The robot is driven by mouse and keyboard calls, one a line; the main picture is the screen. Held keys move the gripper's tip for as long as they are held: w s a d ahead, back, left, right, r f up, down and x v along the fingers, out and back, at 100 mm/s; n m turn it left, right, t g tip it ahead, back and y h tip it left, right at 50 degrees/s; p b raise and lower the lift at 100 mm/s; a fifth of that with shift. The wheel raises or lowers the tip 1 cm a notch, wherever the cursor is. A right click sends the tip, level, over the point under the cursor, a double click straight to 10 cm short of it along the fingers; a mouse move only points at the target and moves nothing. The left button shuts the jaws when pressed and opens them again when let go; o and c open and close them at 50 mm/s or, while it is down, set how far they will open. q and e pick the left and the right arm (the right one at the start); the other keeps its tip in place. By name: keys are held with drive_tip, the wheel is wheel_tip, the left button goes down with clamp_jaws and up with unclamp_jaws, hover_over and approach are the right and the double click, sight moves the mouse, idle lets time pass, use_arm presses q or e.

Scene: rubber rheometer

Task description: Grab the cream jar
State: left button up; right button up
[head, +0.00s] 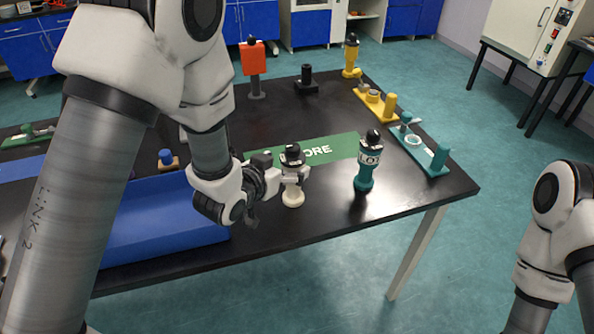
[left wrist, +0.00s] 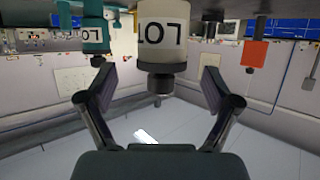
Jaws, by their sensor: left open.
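The cream jar (head: 293,196) stands upright on the black table, with a pale base and a black top. My left gripper (head: 283,174) is at its upper part and hides much of its middle. The left wrist view is upside down and shows the cream jar (left wrist: 168,38) with black lettering and a black cap, between the spread fingers of my left gripper (left wrist: 158,80). A gap shows on each side of the cap, so the gripper is open and not closed on it. My right gripper is out of view.
A teal jar (head: 365,176) stands to the right of the cream jar. A green mat (head: 335,150) with white letters lies behind. A blue tray (head: 165,235) lies to the left. A red-topped stand (head: 253,62), yellow holder (head: 378,104) and teal holder (head: 425,150) stand farther back.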

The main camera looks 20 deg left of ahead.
sight(293, 161)
use_arm(q)
drive_tip(key=x, duration=0.5)
drive_tip(key=shift+a+f+p, duration=0.15)
drive_tip(key=shift+f+p, duration=0.05)
drive_tip(key=shift+p, duration=0.15)
drive_tip(key=shift+s+r, duration=0.1)
drive_tip(key=shift+s, duration=0.2)
drive_tip(key=c, duration=0.4)
clamp_jaws()
